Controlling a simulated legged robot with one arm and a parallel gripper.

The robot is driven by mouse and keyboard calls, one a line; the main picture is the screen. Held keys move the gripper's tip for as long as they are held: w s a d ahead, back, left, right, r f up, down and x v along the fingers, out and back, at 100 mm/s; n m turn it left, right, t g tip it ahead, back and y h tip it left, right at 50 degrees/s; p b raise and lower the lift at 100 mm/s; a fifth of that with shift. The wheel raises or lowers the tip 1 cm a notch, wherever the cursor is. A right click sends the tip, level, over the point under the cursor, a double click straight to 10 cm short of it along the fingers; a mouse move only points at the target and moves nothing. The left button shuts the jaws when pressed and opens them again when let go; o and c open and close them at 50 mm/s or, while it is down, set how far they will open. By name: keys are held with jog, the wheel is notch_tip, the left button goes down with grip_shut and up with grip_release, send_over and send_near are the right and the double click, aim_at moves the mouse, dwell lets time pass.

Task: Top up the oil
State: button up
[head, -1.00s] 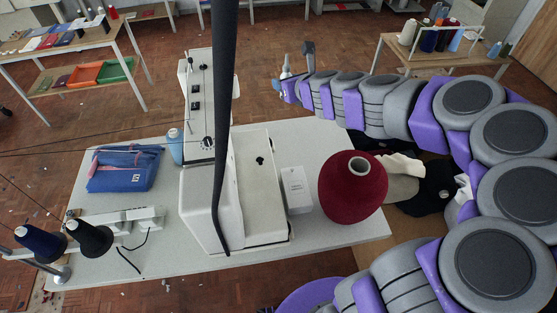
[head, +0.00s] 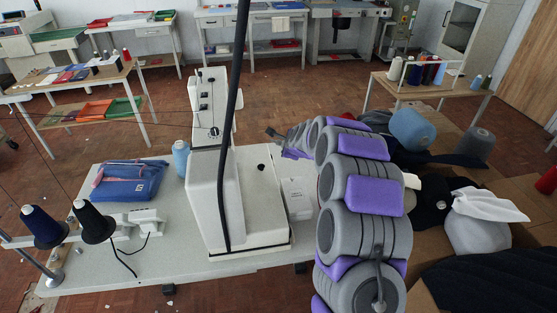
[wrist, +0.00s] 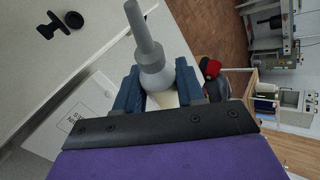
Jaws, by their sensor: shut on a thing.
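My gripper (wrist: 158,92) is shut on a small oiler (wrist: 151,62) in the wrist view. The oiler has a grey tapered nozzle and a pale body, mostly hidden between the blue fingers. The nozzle points away from my gripper, towards the top of the view. The white sewing machine (head: 250,212) stands on the pale table in the head view. A black knob (head: 261,167) sits on its top; two black parts on a pale surface (wrist: 74,20) show at the wrist view's upper left. In the head view my arm's end is just right of the machine, the oiler too small to make out.
A white box (head: 298,196) stands right of the machine. Cartons with cones and cloth (head: 480,215) lie at the right. Open floor lies behind the table.

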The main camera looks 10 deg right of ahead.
jog(key=w+a+f+n+t+h+p, duration=0.1)
jog(key=w+a+f+n+h+p, duration=0.1)
jog(key=f+n, duration=0.3)
jog(key=shift+w+a+f+t+p, duration=0.25)
jog(key=shift+w+t+p, duration=0.15)
jog(key=shift+w, duration=0.5)
jog(key=shift+f+n+h+p, duration=0.1)
jog(key=shift+n+h+p, duration=0.25)
jog(key=shift+p, duration=0.4)
jog(key=shift+p, duration=0.35)
jog(key=shift+s+a+r+n+t+h+p, duration=0.1)
jog(key=shift+r+n+t+h+p, duration=0.25)
jog(key=shift+p, duration=0.45)
jog(key=shift+w+a+r+n+t+h+p, duration=0.15)
jog(key=shift+n+t+h+p, duration=0.3)
jog(key=shift+p, duration=0.4)
jog(key=shift+s+a+r+n+t+h+p, duration=0.15)
jog(key=shift+r+n+t+h+p, duration=0.2)
jog(key=shift+p, duration=0.45)
